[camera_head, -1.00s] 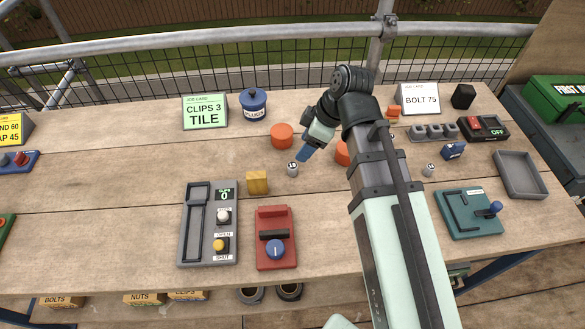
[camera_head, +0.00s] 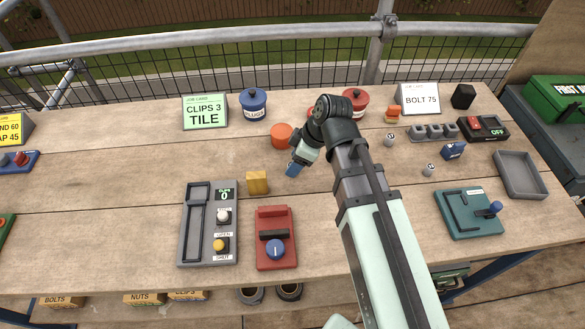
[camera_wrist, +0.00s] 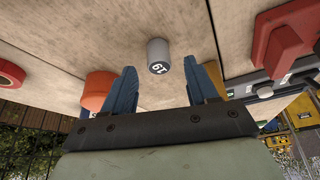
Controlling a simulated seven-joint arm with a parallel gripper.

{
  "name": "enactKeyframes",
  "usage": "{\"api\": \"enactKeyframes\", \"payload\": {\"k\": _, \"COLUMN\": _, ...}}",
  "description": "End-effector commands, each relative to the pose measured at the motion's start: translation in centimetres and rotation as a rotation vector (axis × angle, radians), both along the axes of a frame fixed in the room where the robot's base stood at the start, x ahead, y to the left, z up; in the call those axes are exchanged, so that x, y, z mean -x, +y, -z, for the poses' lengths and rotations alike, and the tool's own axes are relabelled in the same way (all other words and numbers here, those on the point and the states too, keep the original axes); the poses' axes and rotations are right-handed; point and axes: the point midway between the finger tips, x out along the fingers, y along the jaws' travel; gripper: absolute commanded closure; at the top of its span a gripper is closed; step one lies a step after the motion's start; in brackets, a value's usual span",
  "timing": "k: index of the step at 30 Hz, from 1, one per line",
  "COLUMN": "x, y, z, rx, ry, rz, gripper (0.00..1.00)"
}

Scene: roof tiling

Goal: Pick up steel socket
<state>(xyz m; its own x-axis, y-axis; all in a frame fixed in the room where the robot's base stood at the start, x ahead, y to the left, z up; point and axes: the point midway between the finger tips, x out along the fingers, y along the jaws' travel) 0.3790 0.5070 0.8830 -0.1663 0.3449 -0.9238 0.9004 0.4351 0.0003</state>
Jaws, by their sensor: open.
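Two other sockets stand to the right: one near the rack (camera_head: 390,139) and one nearer the front (camera_head: 429,170). My gripper is open and empty.
An orange disc (camera_head: 281,135) and a yellow block (camera_head: 257,182) are close to my gripper. A grey socket rack (camera_head: 433,131) and an empty grey tray (camera_head: 521,175) are to the right.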

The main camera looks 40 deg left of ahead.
Motion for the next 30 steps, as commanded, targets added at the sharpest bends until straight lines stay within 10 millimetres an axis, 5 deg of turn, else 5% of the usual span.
{"api": "enactKeyframes", "payload": {"k": 7, "x": 0.4, "y": 0.8, "z": 2.5, "rx": 0.002, "ry": 0.001, "rz": -0.001, "gripper": 0.42}}
{"api": "enactKeyframes", "payload": {"k": 16, "x": 0.4, "y": 1.0, "z": 2.8, "rx": 0.000, "ry": 0.000, "rz": 0.000, "gripper": 0.43}}
{"api": "enactKeyframes", "payload": {"k": 30, "x": 0.4, "y": 0.9, "z": 2.7, "rx": 0.000, "ry": 0.000, "rz": 0.000, "gripper": 0.88}}
